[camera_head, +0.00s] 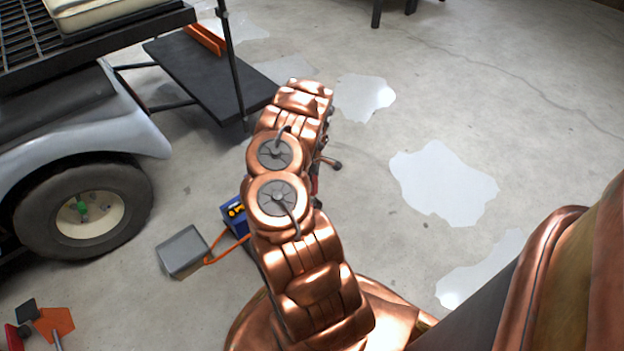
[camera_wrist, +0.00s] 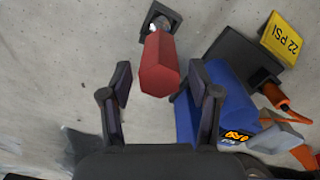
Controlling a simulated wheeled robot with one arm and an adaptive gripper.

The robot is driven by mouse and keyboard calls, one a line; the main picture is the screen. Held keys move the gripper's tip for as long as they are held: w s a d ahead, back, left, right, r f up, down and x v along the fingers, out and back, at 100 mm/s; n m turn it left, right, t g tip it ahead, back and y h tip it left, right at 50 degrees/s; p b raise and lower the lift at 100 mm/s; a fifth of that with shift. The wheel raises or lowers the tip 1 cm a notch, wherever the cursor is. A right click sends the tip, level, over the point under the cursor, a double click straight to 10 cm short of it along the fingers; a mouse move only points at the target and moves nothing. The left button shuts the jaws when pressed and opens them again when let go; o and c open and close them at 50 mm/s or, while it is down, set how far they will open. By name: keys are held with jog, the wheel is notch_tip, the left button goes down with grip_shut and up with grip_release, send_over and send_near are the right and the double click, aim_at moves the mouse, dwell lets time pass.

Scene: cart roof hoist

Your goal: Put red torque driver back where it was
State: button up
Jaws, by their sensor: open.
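The red torque driver (camera_wrist: 158,66) shows in the wrist view, with a faceted red handle. Its far end meets a small black square holder (camera_wrist: 172,14); I cannot tell whether it is seated in it. My gripper (camera_wrist: 160,78) is open, with one dark finger on each side of the handle's near end. No contact between fingers and handle is visible. In the head view my copper arm hides the gripper, and I cannot make out the driver there for certain.
A blue box (camera_wrist: 215,108) stands close by the right finger, with a yellow "22 PSI" tag (camera_wrist: 282,38) and orange cable near it. In the head view the cart wheel (camera_head: 85,210) and a grey flat box (camera_head: 183,251) are left; floor at right is clear.

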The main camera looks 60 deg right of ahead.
notch_tip(320, 180, up, 13)
jog(key=p, duration=0.5)
jog(key=w+a+r+y, duration=0.1)
jog(key=w+a+r, duration=0.2)
jog(key=a+r, duration=0.45)
jog(key=w+a+r+n, duration=0.1)
jog(key=w+a+r, duration=0.35)
jog(key=a, duration=0.65)
jog(key=w+a+r+y, duration=0.1)
jog(key=w+a+r, duration=0.1)
jog(key=a+r, duration=0.6)
jog(key=s+a+r+g, duration=0.1)
jog(key=s+a+r, duration=0.3)
jog(key=a, duration=0.3)
jog(key=s+a+r, duration=0.3)
jog(key=s+a, duration=0.1)
jog(key=a, duration=0.3)
jog(key=s+a+r+m+g, duration=0.1)
jog(key=s+a, duration=0.1)
jog(key=s, duration=0.5)
jog(key=s+a+r+m+g+h, duration=0.1)
jog(key=s+a+r, duration=0.1)
jog(key=s, duration=0.6)
jog(key=s+a+r+m, duration=0.1)
jog(key=s+a+r, duration=0.1)
jog(key=s+a, duration=0.2)
jog(key=s, duration=0.3)
jog(key=shift+s+m+g+h, duration=0.3)
jog(key=shift+s+g+h, duration=0.1)
jog(key=shift+a, duration=0.1)
